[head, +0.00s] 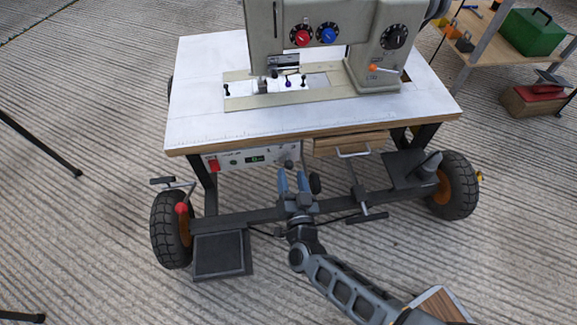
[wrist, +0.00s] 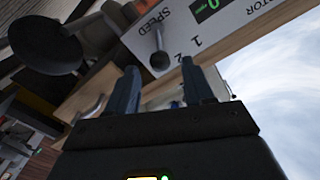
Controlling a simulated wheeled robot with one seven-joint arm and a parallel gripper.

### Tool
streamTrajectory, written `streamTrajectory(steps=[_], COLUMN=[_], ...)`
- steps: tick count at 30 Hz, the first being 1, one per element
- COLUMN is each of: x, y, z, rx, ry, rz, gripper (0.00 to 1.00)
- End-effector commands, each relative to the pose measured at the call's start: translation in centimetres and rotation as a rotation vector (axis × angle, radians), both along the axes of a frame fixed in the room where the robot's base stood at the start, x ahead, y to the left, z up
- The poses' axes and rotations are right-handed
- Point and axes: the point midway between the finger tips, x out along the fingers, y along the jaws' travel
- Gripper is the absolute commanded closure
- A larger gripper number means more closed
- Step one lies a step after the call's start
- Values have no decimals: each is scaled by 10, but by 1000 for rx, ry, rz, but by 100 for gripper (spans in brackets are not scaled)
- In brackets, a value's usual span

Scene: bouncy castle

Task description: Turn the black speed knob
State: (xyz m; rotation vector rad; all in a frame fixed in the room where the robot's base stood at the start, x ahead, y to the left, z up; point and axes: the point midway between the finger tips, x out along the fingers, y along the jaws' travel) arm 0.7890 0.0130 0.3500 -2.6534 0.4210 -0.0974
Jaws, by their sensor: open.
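The black speed knob (wrist: 160,61) shows in the wrist view on a white control panel (wrist: 228,28) marked SPEED, with 1 and 2 near it. The knob is a dark post with a rounded end. In the head view the knob (head: 289,163) is small, at the right end of the panel (head: 232,161) under the table edge. My gripper (head: 292,175) is open, with its blue-grey fingers pointing at the panel. In the wrist view my gripper (wrist: 160,68) has its fingertips on either side of the knob's end in the picture. I cannot tell whether they touch it.
A sewing machine (head: 350,45) stands on the white tabletop (head: 200,75) above. A black oval pad (head: 316,184) hangs close right of my gripper and shows large in the wrist view (wrist: 45,46). A drawer (head: 350,144) is right of the panel. The frame has wheels (head: 452,185).

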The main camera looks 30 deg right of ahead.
Motion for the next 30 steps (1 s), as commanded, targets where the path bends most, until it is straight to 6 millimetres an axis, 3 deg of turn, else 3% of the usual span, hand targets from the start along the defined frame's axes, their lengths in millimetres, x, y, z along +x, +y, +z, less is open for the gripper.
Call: streamTrajectory(steps=[9,20,30], x=[38,43,43], y=[-13,-14,-14], z=[-1,0,0], rx=[-1,0,-1], ry=[-2,0,0], rz=[-1,0,1], gripper=[48,48,81])
